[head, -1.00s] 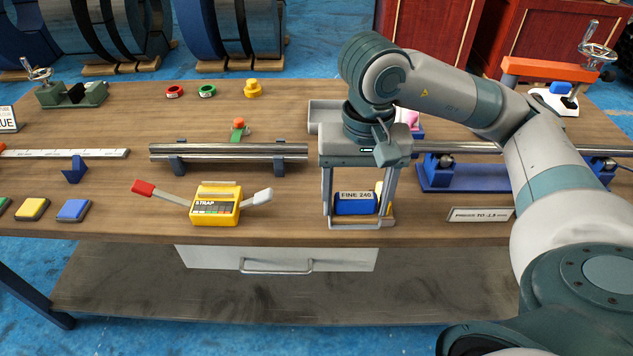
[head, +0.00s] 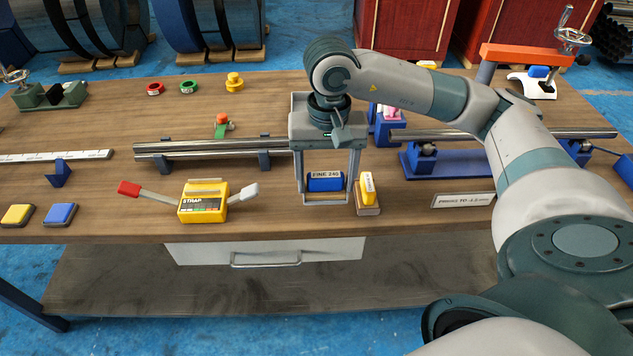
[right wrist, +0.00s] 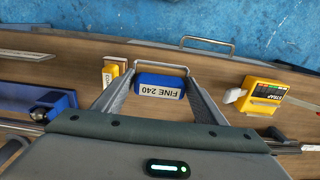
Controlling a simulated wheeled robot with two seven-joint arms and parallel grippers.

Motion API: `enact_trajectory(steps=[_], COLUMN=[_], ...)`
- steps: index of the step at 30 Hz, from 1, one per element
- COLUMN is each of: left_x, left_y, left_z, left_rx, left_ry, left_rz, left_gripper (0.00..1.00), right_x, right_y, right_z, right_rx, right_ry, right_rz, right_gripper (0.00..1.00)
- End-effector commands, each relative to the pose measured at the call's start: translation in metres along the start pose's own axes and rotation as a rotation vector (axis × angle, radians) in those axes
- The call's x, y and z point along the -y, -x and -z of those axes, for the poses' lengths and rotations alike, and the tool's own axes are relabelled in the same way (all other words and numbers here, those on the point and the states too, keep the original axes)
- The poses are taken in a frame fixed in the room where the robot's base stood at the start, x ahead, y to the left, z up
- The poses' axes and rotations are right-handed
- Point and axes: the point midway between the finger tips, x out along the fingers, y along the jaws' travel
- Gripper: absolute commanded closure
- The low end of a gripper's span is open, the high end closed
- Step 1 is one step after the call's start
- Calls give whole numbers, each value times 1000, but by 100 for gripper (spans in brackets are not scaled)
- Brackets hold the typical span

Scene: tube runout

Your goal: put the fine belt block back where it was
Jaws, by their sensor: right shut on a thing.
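The fine belt block (head: 325,182) is blue with a white label reading FINE 240. My right gripper (head: 326,199) is shut on it, with one finger at each end. The right wrist view shows the block (right wrist: 160,84) between the two fingers (right wrist: 159,70), its label upside down. The block is over the front middle of the bench, and I cannot tell its exact height. A yellow block (head: 366,187) on a tan base stands just right of the gripper. My left gripper is not in view.
A yellow STRAP box (head: 203,203) with red and white handles stands to the left. Steel bars (head: 205,149) on blue supports lie behind. A blue roller stand (head: 440,160) and a small sign (head: 463,200) are right. Bare bench lies between the STRAP box and the gripper.

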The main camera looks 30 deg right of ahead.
Motion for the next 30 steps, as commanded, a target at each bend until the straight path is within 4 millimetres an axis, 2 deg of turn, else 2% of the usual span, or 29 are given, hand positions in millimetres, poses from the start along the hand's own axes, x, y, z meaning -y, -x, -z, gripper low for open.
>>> enact_trajectory(steps=[3, 10, 23, 29, 30], left_x=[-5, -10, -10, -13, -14], left_y=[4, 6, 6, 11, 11], left_z=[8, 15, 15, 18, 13], left_rx=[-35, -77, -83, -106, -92], left_ry=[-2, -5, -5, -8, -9], left_rz=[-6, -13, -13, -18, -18], left_gripper=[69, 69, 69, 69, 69], right_x=[8, 15, 16, 15, 15], right_y=[-11, -26, -30, -51, -55], right_z=[20, 43, 44, 43, 44], right_rx=[3, 1, 0, 4, 3], right_ry=[-3, -1, 0, 0, 0], right_rz=[-1, 1, 0, -3, -2], right_gripper=[56, 56, 56, 56, 56])
